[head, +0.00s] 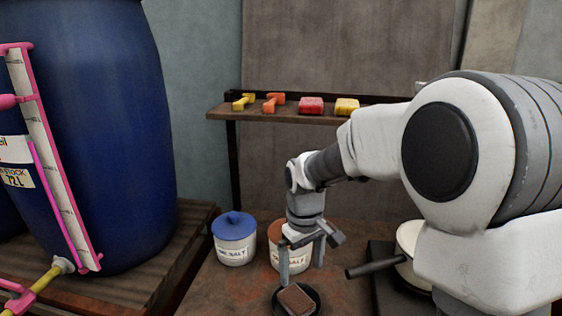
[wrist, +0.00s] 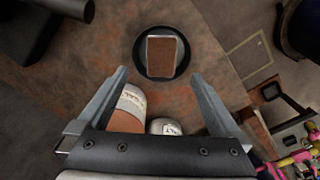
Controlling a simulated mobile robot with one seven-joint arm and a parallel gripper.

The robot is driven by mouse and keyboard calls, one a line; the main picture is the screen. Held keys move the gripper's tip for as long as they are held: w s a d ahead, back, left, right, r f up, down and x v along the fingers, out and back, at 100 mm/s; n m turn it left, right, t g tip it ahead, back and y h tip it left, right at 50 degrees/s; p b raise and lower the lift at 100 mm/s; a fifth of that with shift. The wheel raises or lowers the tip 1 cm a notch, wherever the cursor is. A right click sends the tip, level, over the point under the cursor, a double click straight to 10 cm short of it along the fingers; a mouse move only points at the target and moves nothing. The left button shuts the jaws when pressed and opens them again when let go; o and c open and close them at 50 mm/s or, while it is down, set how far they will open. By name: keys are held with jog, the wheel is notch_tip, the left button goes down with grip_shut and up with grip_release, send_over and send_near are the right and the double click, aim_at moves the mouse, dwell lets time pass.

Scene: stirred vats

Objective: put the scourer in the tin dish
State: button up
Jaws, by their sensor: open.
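The scourer (head: 296,299), a brown block with a pale edge, lies inside a dark round dish (head: 316,293), which I take for the tin dish, at the bottom of the head view. In the wrist view the scourer (wrist: 161,56) sits within the rim of the dish (wrist: 139,52), near the top middle. My gripper (head: 302,270) points down above the dish. Its two fingers stand apart with nothing between them. In the wrist view my gripper (wrist: 160,76) has its fingertips on either side of the dish, apart from the scourer.
A blue-lidded white jar (head: 235,246) and an orange-brown labelled jar (head: 275,258) stand behind the dish. A pale pan with a dark handle (head: 374,267) is to the right. A large blue barrel (head: 110,130) fills the left. A wall shelf (head: 220,112) holds small coloured items.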

jog(key=s+d+r+m+t, duration=0.2)
jog(key=s+d+r, duration=0.15)
jog(key=s, duration=0.35)
jog(key=s+d+r+m+t, duration=0.2)
jog(key=s+r, duration=0.3)
jog(key=s, duration=0.1)
jog(key=s+d+r+m+t, duration=0.1)
jog(key=s+d+r+m, duration=0.2)
jog(key=s, duration=0.4)
notch_tip(320, 180, up, 19)
jog(key=p, duration=1.8)
jog(key=shift+s+f+n, duration=0.15)
jog(key=shift+f+n, duration=0.05)
jog(key=shift+n, duration=0.1)
